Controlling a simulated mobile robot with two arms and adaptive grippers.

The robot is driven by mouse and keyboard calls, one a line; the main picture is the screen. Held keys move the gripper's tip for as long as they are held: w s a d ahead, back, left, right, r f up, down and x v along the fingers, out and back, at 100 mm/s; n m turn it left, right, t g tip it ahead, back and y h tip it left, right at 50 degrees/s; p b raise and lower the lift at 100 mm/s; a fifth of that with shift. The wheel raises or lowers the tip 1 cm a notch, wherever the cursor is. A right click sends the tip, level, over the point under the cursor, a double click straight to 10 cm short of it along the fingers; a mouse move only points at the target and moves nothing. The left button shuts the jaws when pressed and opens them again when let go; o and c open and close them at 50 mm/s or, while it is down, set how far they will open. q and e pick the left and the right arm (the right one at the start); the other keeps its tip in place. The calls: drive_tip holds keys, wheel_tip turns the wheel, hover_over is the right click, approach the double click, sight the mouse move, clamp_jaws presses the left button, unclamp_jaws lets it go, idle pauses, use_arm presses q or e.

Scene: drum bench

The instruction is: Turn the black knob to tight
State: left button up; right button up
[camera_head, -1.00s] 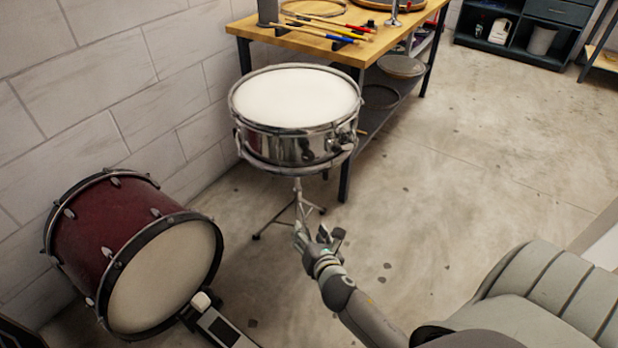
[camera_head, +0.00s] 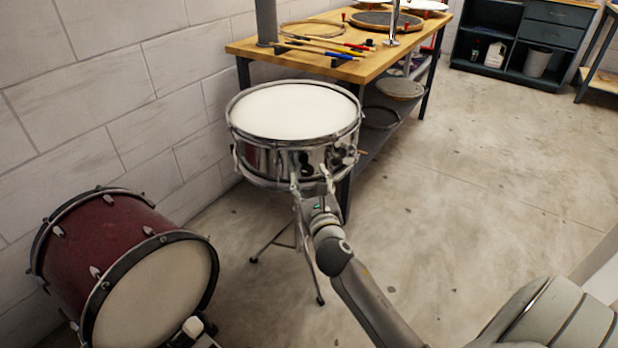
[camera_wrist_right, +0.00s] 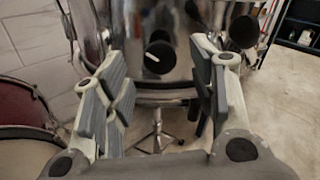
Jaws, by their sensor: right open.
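The black knob (camera_wrist_right: 159,57) is round with a short white mark pointing left and slightly up. It sits on the shiny chrome side of the snare drum (camera_head: 262,158), which stands on a tripod stand. My right gripper (camera_head: 311,182) is open and empty at the front of the drum. In the right wrist view its two grey padded fingers (camera_wrist_right: 162,75) stand apart to the left and right of the knob, which shows in the gap ahead of them. I cannot tell the exact distance, but no finger visibly closes on it.
A dark round part (camera_wrist_right: 243,32) sticks out right of the knob, near the right finger. A red bass drum (camera_head: 105,245) lies at the lower left by the wall. A wooden workbench (camera_head: 245,48) with sticks stands behind the snare. Floor to the right is clear.

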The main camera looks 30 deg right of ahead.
sight(307, 169)
drive_tip(key=shift+x, duration=1.2)
drive_tip(key=c, duration=1)
